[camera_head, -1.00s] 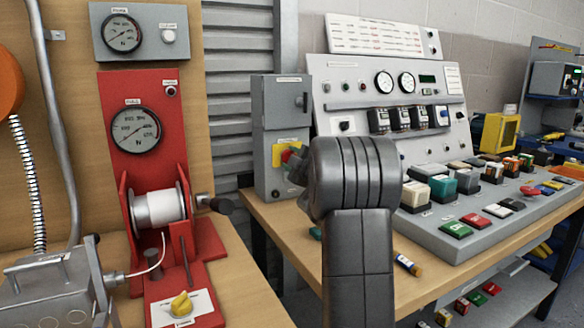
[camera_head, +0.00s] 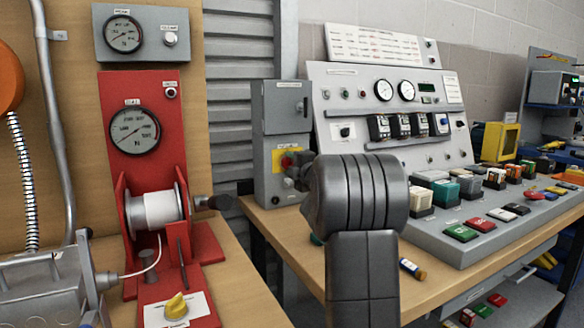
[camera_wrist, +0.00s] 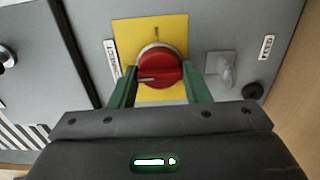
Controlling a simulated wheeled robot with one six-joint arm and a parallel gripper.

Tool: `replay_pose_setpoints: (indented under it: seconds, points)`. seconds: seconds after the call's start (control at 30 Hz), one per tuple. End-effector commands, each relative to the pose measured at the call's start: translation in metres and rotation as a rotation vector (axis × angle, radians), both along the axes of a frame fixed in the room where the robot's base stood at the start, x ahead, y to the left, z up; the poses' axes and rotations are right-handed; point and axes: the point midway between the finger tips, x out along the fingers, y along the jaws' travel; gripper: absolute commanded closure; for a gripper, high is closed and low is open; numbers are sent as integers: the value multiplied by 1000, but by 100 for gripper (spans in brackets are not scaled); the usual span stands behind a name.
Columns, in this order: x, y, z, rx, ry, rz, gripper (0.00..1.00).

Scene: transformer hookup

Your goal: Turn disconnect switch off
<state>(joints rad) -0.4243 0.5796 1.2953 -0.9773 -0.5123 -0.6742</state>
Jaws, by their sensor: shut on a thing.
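The disconnect switch is a red rotary knob (camera_wrist: 158,66) on a yellow plate (camera_wrist: 160,27) in the wrist view. In the head view the yellow plate (camera_head: 278,159) shows on the front of a grey box (camera_head: 281,105), with the red knob (camera_head: 288,160) partly hidden by my wrist. My gripper (camera_wrist: 160,84) has one green finger on each side of the knob and is shut on it. A pale mark runs across the left part of the knob. The fingertips are hard to see in the head view.
A grey hasp (camera_wrist: 222,66) sits just right of the yellow plate. A sloped control panel (camera_head: 388,110) with gauges and switches stands right of the box. A red winch stand (camera_head: 135,150) with a white spool is at left.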

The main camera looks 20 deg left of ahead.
Motion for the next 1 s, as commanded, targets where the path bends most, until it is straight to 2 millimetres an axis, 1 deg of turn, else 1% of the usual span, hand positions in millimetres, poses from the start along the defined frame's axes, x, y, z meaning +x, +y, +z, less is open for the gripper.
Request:
replay_pose_setpoints:
  seconds: [0.27, 0.3, 0.4, 0.67, 0.77, 0.87, 1.0]
  points:
    - [0, 0, -1, -2, 1, 1, 80]
    - [0, 0, -1, -2, 1, 1, 55]
    - [0, 0, -1, -2, 1, 1, 36]
    - [0, 0, -1, -1, 1, 0, 36]
    - [-3, -3, 0, -1, 2, 0, 36]
    - [-10, -12, 1, 0, 3, -1, 36]
    - [-28, -32, 2, 1, 2, -3, 36]
